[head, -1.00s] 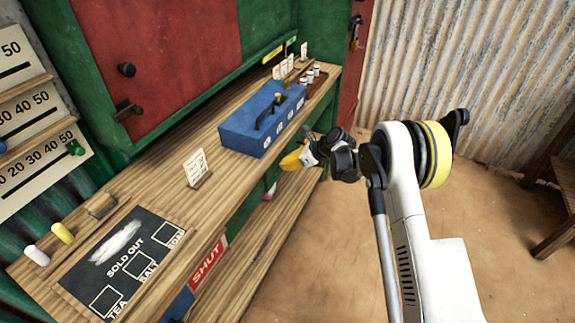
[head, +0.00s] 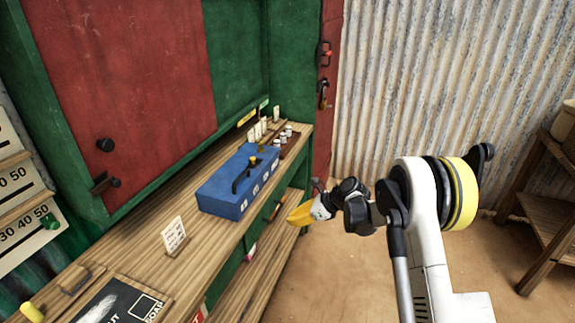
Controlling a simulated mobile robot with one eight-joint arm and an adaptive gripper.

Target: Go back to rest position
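My gripper (head: 303,213) is at the end of my arm, in the middle of the head view. Its yellow fingertips point left toward the counter. It hangs in front of the counter's right part, apart from the blue box (head: 222,207). I see no object at its fingertips, but the fingers are small and seen from the side, so whether they are open or shut does not show.
The wooden counter (head: 135,243) runs along the left with the blue box, a small price card (head: 174,235) and a blackboard (head: 110,305) on it. A wooden shelf stand (head: 535,210) is at the right. Bare floor lies between.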

